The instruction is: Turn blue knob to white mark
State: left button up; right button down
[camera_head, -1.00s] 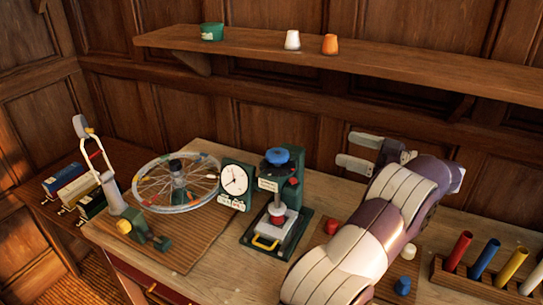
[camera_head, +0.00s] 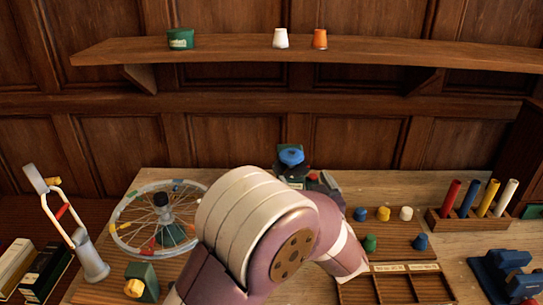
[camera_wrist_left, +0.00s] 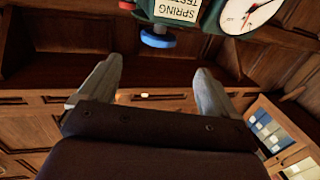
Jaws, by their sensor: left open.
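The blue knob (camera_head: 290,156) sits on top of the dark green spring tester (camera_head: 293,171), at the back of the bench. The knob also shows as a blue disc near the top of the left wrist view (camera_wrist_left: 158,39), beside the "SPRING TESTER" label. My left gripper (camera_head: 328,183) is just right of the tester, largely hidden behind my arm. In the left wrist view, its two fingers (camera_wrist_left: 155,76) are spread apart and empty, and the knob is beyond the fingertips, not between them. I cannot make out the white mark. My right gripper is not in view.
A spoked wheel (camera_head: 130,225) stands at the left. Several coloured knobs, including a yellow one (camera_head: 384,214), sit on a board at right. A rack of coloured tubes (camera_head: 446,226) is farther right. A divided tray (camera_head: 395,288) lies in front. A shelf (camera_head: 230,50) runs above.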

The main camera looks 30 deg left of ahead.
aim_at(292, 153)
pick_arm(q)
jog(key=p+x, duration=0.2)
jog(key=x, duration=0.7)
jog(key=shift+w+a+r, duration=0.1)
jog(key=shift+a, duration=0.25)
jog(key=shift+w+a, duration=0.3)
jog(key=shift+w, duration=0.3)
jog(key=shift+w+a, duration=0.3)
jog(key=shift+w, duration=0.3)
jog(key=shift+s+a, duration=0.1)
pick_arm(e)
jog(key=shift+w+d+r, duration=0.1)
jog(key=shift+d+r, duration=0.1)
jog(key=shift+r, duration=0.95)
pick_arm(q)
jog(key=shift+c, duration=0.6)
jog(key=c, duration=0.8)
